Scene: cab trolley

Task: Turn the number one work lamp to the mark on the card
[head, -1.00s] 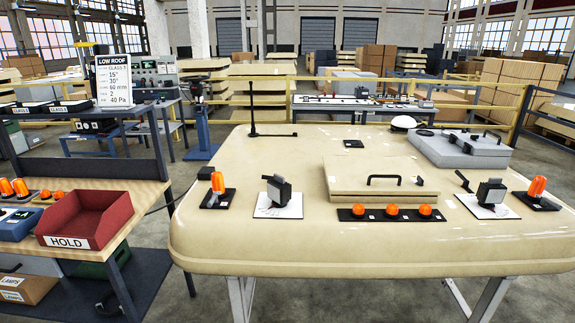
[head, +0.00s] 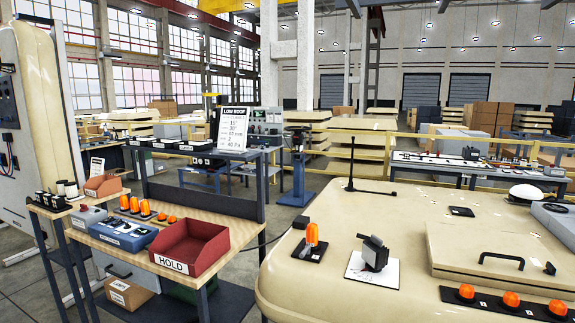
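A black work lamp (head: 374,253) stands on a white plate (head: 388,275) on the left part of the cream roof panel (head: 330,295). Its head is tilted; marks on the plate are too small to read. I cannot tell whether this lamp is number one. A white card headed LOW ROOF (head: 232,125) stands on the shelf above the bench at left, with lines that seem to include 15°, 30°, 60 mm and 40 Pa. The second lamp is out of view. My gripper is not in view.
An orange beacon (head: 311,235) stands left of the lamp. A hatch with a black handle (head: 500,260) and a strip of orange lamps (head: 511,299) lie to its right. A red HOLD bin (head: 190,247) sits on the wooden bench. A floor gap separates bench and roof panel.

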